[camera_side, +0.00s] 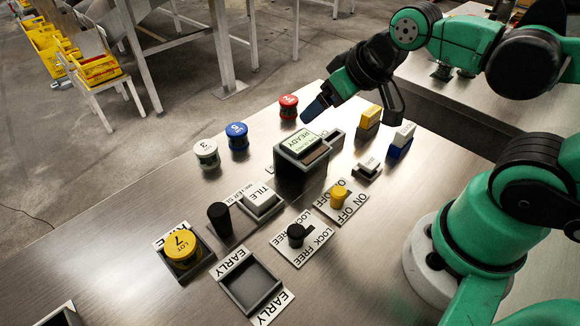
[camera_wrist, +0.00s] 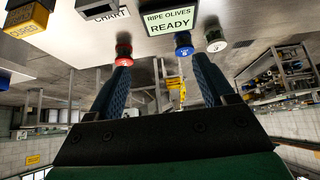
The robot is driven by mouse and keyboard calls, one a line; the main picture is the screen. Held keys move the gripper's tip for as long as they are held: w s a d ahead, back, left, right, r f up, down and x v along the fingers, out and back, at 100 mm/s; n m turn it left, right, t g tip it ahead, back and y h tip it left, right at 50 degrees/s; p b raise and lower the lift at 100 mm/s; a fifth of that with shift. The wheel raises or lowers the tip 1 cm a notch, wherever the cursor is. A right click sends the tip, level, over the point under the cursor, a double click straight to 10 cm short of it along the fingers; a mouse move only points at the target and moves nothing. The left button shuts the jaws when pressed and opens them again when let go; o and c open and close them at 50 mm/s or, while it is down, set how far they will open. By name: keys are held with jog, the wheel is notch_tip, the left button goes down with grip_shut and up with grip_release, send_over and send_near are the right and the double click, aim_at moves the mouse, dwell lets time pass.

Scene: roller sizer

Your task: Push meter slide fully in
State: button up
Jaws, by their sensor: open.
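How far in the slide sits is hard to tell. My gripper (camera_side: 318,108) is in the air at the back of the table, near the red-topped jar (camera_side: 288,107) and away from the knob. In the wrist view my gripper (camera_wrist: 160,68) has its two blue fingers spread wide with nothing held between them. The slide is not visible there.
The READY display box (camera_side: 300,150) stands between my gripper and the knob. Blue (camera_side: 237,136) and white (camera_side: 206,153) jars stand behind the knob. A yellow lot jar (camera_side: 182,248), the EARLY tray (camera_side: 232,294) and the LOCK/FREE switch (camera_side: 296,236) are nearby.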

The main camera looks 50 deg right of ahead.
aim_at(217, 209)
jog(key=w+a+f+m+g, duration=0.1)
jog(key=a+f+m+g, duration=0.1)
jog(key=a, duration=0.4)
jog(key=w+a+f+m+g, duration=0.1)
jog(key=a+m+g, duration=0.1)
jog(key=a, duration=0.4)
jog(key=w+a+f+m+g, duration=0.1)
jog(key=a+f+m+g, duration=0.1)
jog(key=a, duration=0.5)
jog(key=shift+f+m+g, duration=0.2)
jog(key=shift+m+g, duration=0.05)
jog(key=shift+m, duration=0.4)
jog(key=shift+f+m+g, duration=0.15)
jog(key=shift+m+g, duration=0.1)
jog(key=shift+m, duration=0.4)
jog(key=shift+s+a+f, duration=0.1)
jog(key=shift+a+f, duration=0.2)
jog(key=shift+f, duration=2.75)
grip_shut()
